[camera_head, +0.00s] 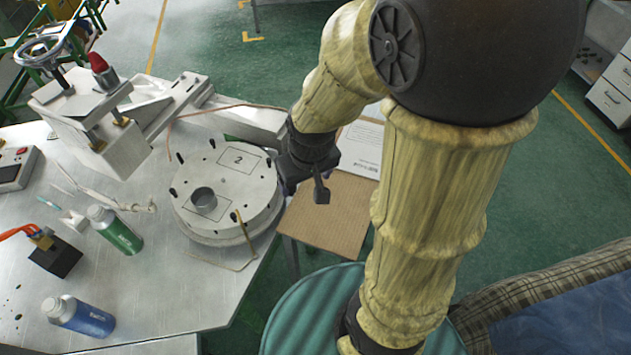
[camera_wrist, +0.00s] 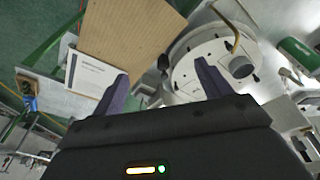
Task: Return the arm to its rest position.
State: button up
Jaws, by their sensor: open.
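My arm reaches down from the upper right in the head view, with its end beside the right edge of the round metal mould (camera_head: 222,172) marked 2. My gripper (camera_head: 305,185) is at that edge, partly hidden by my own wrist. In the wrist view my gripper (camera_wrist: 160,82) has its two dark fingers wide apart with nothing between them. The mould (camera_wrist: 188,72) shows behind the right finger there. I cannot tell whether a finger touches the mould.
A brown board (camera_head: 325,215) and a white printed sheet (camera_head: 361,147) lie right of the mould. A press (camera_head: 100,125) stands behind. Green floor is open beyond.

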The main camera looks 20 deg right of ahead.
jog(key=shift+s+d+r+m, duration=0.1)
jog(key=shift+s+d+m, duration=0.6)
jog(key=shift+s+m, duration=0.15)
jog(key=shift+s, duration=0.1)
